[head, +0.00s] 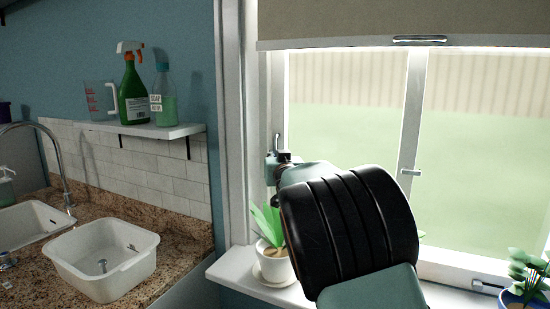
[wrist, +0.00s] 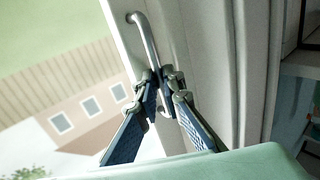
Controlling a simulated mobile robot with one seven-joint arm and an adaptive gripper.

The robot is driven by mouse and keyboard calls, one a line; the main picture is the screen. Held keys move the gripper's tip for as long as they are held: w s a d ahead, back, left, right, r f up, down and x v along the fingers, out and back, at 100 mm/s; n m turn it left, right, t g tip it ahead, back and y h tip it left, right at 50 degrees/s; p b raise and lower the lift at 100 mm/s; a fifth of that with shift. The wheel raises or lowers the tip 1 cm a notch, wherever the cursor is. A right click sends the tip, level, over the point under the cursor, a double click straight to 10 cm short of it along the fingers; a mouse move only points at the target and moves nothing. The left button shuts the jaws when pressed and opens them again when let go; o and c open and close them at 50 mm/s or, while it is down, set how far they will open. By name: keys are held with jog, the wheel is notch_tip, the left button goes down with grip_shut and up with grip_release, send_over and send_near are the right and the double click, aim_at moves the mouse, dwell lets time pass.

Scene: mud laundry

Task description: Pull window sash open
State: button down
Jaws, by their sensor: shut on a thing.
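The window sash (head: 415,110) has a white frame with glass, and green ground and a fence show through it in the head view. A metal bar handle (wrist: 146,40) stands on the white sash frame in the wrist view. My gripper (wrist: 160,92) has its two fingers on either side of the handle's lower part, closed on it. In the head view my gripper (head: 277,160) is at the window's left edge, and my dark wrist hides much of the lower window. The top of the handle (head: 276,141) shows just above the fingers there.
A potted plant (head: 272,262) stands on the sill (head: 236,268) below my arm, and another plant (head: 525,285) is at the right. A roller blind (head: 400,20) covers the window's top. A shelf (head: 150,130) with bottles and a sink counter (head: 180,262) lie to the left.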

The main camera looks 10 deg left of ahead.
jog(key=s+d, duration=0.4)
jog(key=d, duration=0.8)
jog(key=s+d, duration=0.5)
jog(key=d, duration=0.8)
jog(key=shift+s+d+p, duration=0.15)
jog(key=shift+d+p, duration=0.1)
jog(key=shift+p, duration=0.05)
jog(key=shift+f, duration=0.15)
jog(key=c, duration=2.3)
grip_release()
jog(key=shift+s, duration=0.1)
jog(key=v, duration=1.1)
jog(key=shift+s+d, duration=0.1)
jog(key=shift+s, duration=0.25)
